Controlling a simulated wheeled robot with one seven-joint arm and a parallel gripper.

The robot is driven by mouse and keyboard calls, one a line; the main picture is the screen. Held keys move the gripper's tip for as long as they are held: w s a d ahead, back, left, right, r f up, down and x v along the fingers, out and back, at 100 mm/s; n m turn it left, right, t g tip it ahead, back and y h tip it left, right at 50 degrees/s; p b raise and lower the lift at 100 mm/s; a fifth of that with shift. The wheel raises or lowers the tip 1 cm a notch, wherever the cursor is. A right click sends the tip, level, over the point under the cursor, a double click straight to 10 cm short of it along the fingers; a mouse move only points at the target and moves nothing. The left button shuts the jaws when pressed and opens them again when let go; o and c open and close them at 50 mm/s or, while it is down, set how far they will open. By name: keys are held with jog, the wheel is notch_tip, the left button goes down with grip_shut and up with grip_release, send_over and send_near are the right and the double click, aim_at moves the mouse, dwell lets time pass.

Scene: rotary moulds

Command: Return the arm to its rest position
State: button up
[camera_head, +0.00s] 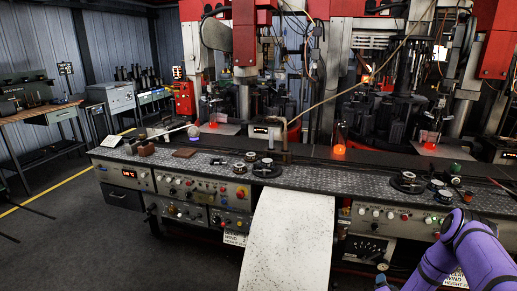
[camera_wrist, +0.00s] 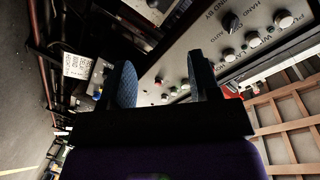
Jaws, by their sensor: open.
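My gripper (camera_wrist: 160,85) shows in the wrist view with its two dark blue fingers apart and nothing between them. Behind the fingers is a grey control panel (camera_wrist: 265,42) with knobs and buttons. The view is strongly tilted. In the head view my purple arm is at the lower right, in front of the right end of the console (camera_head: 230,178). The gripper itself cannot be made out there.
A pale sheet-like chute (camera_head: 287,240) slopes from the console's middle. Glowing orange pieces (camera_head: 339,149) sit behind the console among tall red and grey machines (camera_head: 243,35). A wooden workbench (camera_head: 40,112) stands at the left. The floor at the lower left is mostly clear.

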jog(key=w+a+r+n+g+y, duration=0.15)
jog(key=w+r, duration=0.25)
jog(key=r, duration=0.4)
jog(key=w+r+n+y, duration=0.15)
jog(key=w+r, duration=0.25)
jog(key=r, duration=0.4)
jog(key=w+r+n+g+y, duration=0.15)
jog(key=w+r, duration=0.25)
jog(key=r, duration=0.4)
jog(key=s+a+r+n+g, duration=0.15)
jog(key=a+r, duration=0.25)
jog(key=r, duration=0.8)
jog(key=s+a+r+n, duration=0.2)
jog(key=a+r, duration=0.1)
jog(key=r, duration=0.8)
jog(key=s+a+r+n+g, duration=0.1)
jog(key=s+a+r, duration=0.3)
jog(key=s+r, duration=0.55)
jog(key=s+a+r+n+g, duration=0.2)
jog(key=s+a+r, duration=0.2)
jog(key=s+r, duration=0.55)
jog(key=s+a+r+n+g, duration=0.1)
jog(key=s+a, duration=0.1)
jog(key=s, duration=1.1)
jog(key=s+a+r+n+g+y, duration=0.1)
jog(key=s+a, duration=0.1)
jog(key=s, duration=1.1)
jog(key=shift+r+g, duration=0.3)
jog(key=shift+g, duration=0.05)
jog(key=shift+s+a, duration=0.1)
